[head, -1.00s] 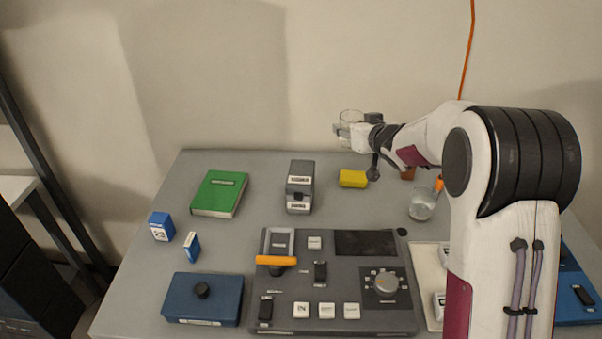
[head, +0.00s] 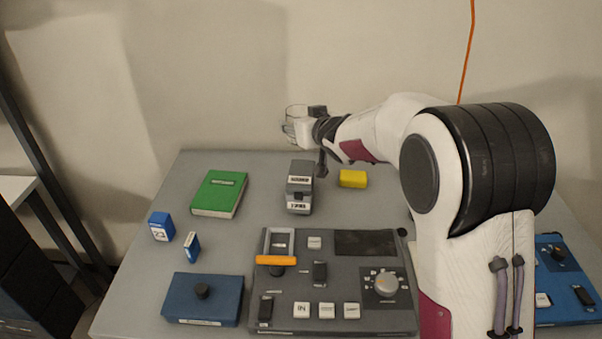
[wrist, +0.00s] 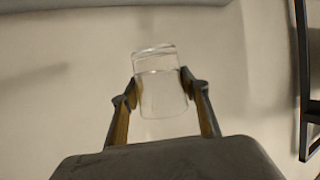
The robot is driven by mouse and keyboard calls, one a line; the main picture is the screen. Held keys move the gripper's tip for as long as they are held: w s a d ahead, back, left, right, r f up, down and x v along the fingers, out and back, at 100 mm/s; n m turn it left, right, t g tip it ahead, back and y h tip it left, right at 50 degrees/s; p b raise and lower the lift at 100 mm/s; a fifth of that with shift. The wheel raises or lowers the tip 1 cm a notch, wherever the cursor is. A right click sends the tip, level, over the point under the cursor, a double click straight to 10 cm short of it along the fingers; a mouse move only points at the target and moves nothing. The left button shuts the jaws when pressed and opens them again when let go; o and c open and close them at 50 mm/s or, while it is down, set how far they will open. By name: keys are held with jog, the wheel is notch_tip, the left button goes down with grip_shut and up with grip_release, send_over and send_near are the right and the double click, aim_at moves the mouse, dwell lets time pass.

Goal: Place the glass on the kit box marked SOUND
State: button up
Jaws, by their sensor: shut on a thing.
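My gripper (head: 303,130) is shut on a clear glass (head: 296,113), held in the air above the back of the grey table. In the wrist view the glass (wrist: 160,85) sits between the two fingers (wrist: 160,95), slightly tilted in the picture. A blue box with a black knob (head: 226,297) lies at the table's front left, with a pale label on its front edge. I cannot read that label, so I cannot tell whether it says SOUND. My gripper is well behind this box and to its right.
A grey control panel (head: 345,322) fills the front middle. A grey device (head: 300,187) stands below my gripper in the picture, beside a yellow block (head: 353,179). A green book (head: 219,193) and small blue boxes (head: 161,227) are on the left. Another blue panel (head: 562,285) is at right.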

jog(key=shift+d+f, duration=0.2)
dwell(0.3)
jog(key=shift+f, duration=0.1)
send_over(301, 173)
jog(key=shift+f, duration=3)
jog(key=shift+f, duration=1.9)
jog(key=shift+f, duration=0.1)
jog(key=o, duration=1.4)
jog(key=shift+f, duration=0.1)
jog(key=shift+c, duration=0.2)
jog(key=shift+r, duration=0.2)
